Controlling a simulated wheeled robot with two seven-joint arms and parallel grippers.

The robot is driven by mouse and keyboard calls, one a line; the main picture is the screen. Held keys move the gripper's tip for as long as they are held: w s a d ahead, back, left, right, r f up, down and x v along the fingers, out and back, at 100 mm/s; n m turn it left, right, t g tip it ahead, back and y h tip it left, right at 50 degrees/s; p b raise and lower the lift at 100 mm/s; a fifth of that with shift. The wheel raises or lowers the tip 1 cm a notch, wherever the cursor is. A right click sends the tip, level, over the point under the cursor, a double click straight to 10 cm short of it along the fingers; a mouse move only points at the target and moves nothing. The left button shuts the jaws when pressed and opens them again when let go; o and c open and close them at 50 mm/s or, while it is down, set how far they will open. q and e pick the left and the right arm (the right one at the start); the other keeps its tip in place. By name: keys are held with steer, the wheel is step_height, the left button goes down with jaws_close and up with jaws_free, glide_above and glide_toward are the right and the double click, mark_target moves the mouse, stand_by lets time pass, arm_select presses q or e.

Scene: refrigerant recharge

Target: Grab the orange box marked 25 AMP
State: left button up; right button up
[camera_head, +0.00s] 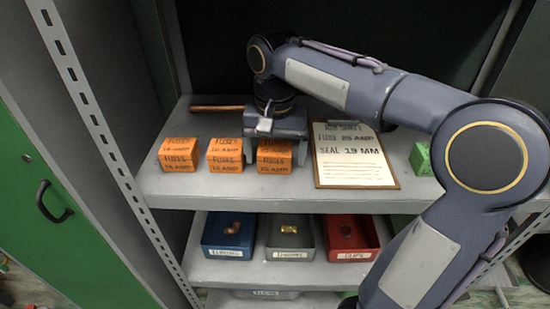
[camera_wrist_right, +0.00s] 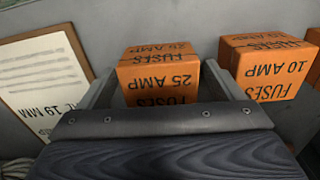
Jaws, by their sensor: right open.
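Three orange fuse boxes stand in a row on the upper shelf. The rightmost orange box (camera_head: 274,157) is the one marked 25 AMP; its marking reads upside down in the right wrist view (camera_wrist_right: 158,77). The middle orange box, marked 10 AMP (camera_head: 225,155), also shows at the right of the wrist view (camera_wrist_right: 262,68). The left orange box (camera_head: 178,155) has a label too small to read surely. My right gripper (camera_head: 275,138) is open at the 25 AMP box, with one finger on each side of it in the wrist view (camera_wrist_right: 163,90). My left gripper is out of view.
A clipboard sheet (camera_head: 352,160) reading fuse 25 AMP, seal 19 MM lies right of the box. A green box (camera_head: 420,158) is further right. A brown stick (camera_head: 217,107) lies behind. Blue (camera_head: 228,251), grey (camera_head: 290,255) and red (camera_head: 350,254) bins stand on the shelf below.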

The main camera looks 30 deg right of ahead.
steer(key=c, duration=1.1)
steer(key=shift+r, duration=0.1)
